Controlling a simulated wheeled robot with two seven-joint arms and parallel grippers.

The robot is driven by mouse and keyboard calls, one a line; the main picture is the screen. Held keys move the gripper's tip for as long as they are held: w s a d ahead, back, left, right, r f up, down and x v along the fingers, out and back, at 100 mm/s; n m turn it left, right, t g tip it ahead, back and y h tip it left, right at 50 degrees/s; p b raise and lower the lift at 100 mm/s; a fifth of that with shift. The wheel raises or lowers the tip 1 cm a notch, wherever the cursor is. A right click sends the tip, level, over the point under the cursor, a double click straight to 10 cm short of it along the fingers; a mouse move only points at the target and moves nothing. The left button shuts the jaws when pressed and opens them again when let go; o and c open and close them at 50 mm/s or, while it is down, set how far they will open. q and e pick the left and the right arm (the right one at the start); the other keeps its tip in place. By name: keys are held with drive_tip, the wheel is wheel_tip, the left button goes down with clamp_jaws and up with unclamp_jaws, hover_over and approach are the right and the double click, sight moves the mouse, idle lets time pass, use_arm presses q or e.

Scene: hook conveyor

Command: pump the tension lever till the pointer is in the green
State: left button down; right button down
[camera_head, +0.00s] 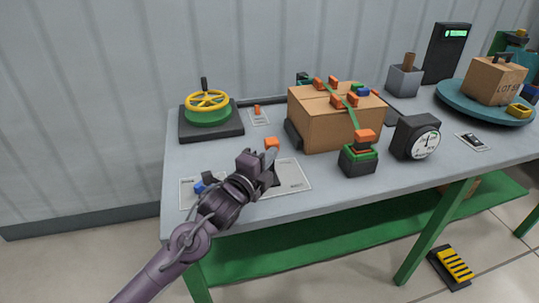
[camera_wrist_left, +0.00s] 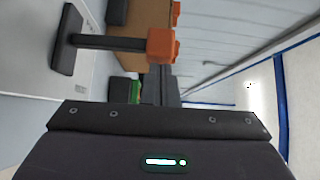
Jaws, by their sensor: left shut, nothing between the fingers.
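The gauge (camera_head: 424,144) has a white face in a dark housing, right of the cardboard box. Its pointer is too small to read against any green zone. A dark block with a green band and orange top (camera_head: 365,136) stands in front of the box, where the green strap (camera_head: 348,107) comes down. An orange-knobbed post (camera_head: 271,143) stands on the mat beside my left gripper (camera_head: 258,166). In the left wrist view its orange knob (camera_wrist_left: 161,47) and dark stem show clear of the gripper housing. My left gripper is shut and empty. My right gripper is out of view.
The strapped cardboard box (camera_head: 315,126) carries several orange corner pieces. A yellow handwheel (camera_head: 208,99) stands at the left. A blue turntable (camera_head: 452,93) with another box is at the right. Bare table (camera_head: 320,182) lies in front of the strapped box.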

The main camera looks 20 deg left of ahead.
use_arm(q)
drive_tip(key=w+a+r+n+g+p, duration=0.1)
drive_tip(key=w+a+n+g+p, duration=0.2)
drive_tip(key=p, duration=0.8)
drive_tip(key=shift+w+a+g+p, duration=0.3)
drive_tip(key=shift+w+a, duration=0.15)
drive_tip(key=shift+w, duration=0.75)
drive_tip(key=shift+r, duration=0.1)
